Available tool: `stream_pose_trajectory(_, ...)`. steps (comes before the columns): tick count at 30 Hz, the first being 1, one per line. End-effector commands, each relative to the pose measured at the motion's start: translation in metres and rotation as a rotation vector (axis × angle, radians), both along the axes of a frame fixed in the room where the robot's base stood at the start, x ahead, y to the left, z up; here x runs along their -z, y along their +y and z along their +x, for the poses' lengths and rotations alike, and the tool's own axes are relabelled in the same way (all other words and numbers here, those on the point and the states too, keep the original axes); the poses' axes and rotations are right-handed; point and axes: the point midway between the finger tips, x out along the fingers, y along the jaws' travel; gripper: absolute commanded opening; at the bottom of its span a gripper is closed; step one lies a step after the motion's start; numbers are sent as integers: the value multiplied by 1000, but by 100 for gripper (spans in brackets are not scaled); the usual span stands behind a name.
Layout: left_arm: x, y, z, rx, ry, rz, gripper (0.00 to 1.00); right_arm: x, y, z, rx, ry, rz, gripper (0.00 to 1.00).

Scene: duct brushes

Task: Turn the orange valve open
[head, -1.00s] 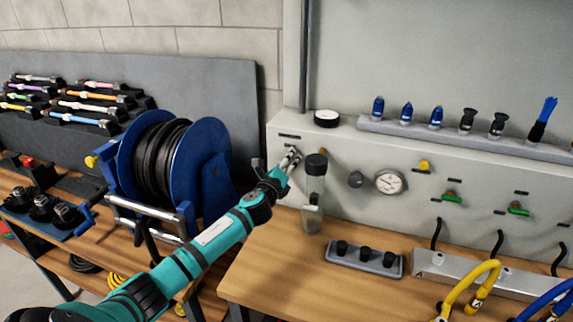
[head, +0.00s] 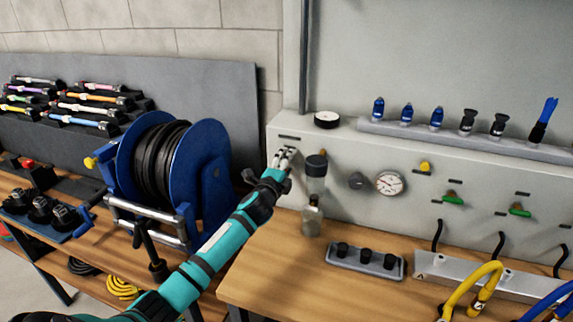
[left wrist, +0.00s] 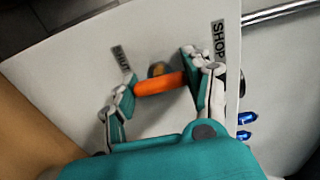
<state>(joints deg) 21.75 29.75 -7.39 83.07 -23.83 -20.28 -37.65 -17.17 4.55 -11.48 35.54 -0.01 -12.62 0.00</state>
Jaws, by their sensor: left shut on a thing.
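The orange valve (left wrist: 158,85) has a bar-shaped handle that shows in the left wrist view, with a brass-coloured stem behind it on the pale panel. My left gripper (head: 285,154) is at the left end of the panel in the head view. In the left wrist view its two fingers are at opposite ends of the orange handle, shut on it. The handle lies across the picture, slightly tilted. In the head view the valve is hidden by my gripper. My right gripper is not in view.
A clear-bodied filter (head: 316,182) and a pressure gauge (head: 389,183) are right of my gripper. A blue hose reel (head: 201,165) stands close left of my arm. A tray of black parts (head: 364,261) lies on the wooden bench (head: 283,268). Green-handled valves (head: 453,198) are farther right.

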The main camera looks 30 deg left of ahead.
Motion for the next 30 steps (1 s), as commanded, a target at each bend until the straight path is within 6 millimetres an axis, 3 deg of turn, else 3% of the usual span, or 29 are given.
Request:
stream_pose_trajectory(17, 2, 0, 0, -2, -4, -33, 18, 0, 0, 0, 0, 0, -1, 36)
stream_pose_trajectory(18, 2, 0, 0, -1, -5, -33, 54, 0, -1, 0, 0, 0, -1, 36)
stream_pose_trajectory(23, 1, 0, 0, -1, -4, -31, 75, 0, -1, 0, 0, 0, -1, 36)
stream_pose_trajectory(30, 1, 0, 0, 0, -6, -29, 75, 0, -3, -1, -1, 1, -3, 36)
